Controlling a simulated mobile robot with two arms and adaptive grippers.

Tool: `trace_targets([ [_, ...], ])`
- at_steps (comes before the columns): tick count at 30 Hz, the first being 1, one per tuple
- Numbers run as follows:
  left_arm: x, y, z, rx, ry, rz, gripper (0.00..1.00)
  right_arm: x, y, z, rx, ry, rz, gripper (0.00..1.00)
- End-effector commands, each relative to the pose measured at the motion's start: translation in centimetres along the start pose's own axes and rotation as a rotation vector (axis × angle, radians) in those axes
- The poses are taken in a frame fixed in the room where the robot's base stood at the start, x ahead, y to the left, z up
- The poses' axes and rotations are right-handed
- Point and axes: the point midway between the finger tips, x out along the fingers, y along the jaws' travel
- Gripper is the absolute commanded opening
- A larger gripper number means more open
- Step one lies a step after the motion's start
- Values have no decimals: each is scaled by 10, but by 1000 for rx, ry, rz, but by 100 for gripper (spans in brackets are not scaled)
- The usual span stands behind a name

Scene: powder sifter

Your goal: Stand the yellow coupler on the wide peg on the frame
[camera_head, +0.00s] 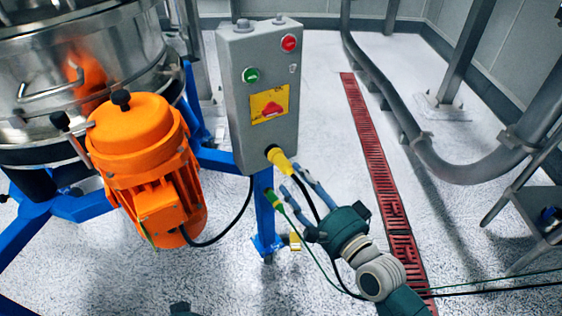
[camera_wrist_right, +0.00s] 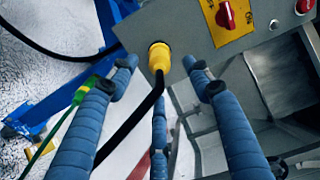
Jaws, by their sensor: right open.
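The yellow coupler (camera_head: 280,158) sits at the lower edge of the grey control box (camera_head: 262,140), with a black cable hanging from it. It also shows in the right wrist view (camera_wrist_right: 159,58), against the box. My right gripper (camera_head: 292,182) is open just below and in front of the coupler. In the wrist view its blue fingers (camera_wrist_right: 160,75) lie on either side of the coupler, apart from it. The blue frame (camera_head: 265,215) stands below the box; I cannot make out a wide peg on it.
A green plug (camera_head: 276,200) with a green cable hangs near the blue leg, close to my right fingers. An orange motor (camera_head: 145,165) and steel sifter (camera_head: 80,70) stand at left. A red floor grate (camera_head: 385,170) and grey pipe (camera_head: 440,160) lie at right.

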Motion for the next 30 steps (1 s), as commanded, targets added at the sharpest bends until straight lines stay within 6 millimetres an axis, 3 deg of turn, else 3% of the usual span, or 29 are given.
trace_targets([
  [11,-7,0,-2,-1,5,-1,40,8,2,0,-3,1,0,50],
  [22,-58,-3,-10,-4,33,-6,40,50,2,0,-4,1,-1,50],
  [30,-55,-3,-9,-4,28,-5,40,81,0,0,-5,1,2,50],
])
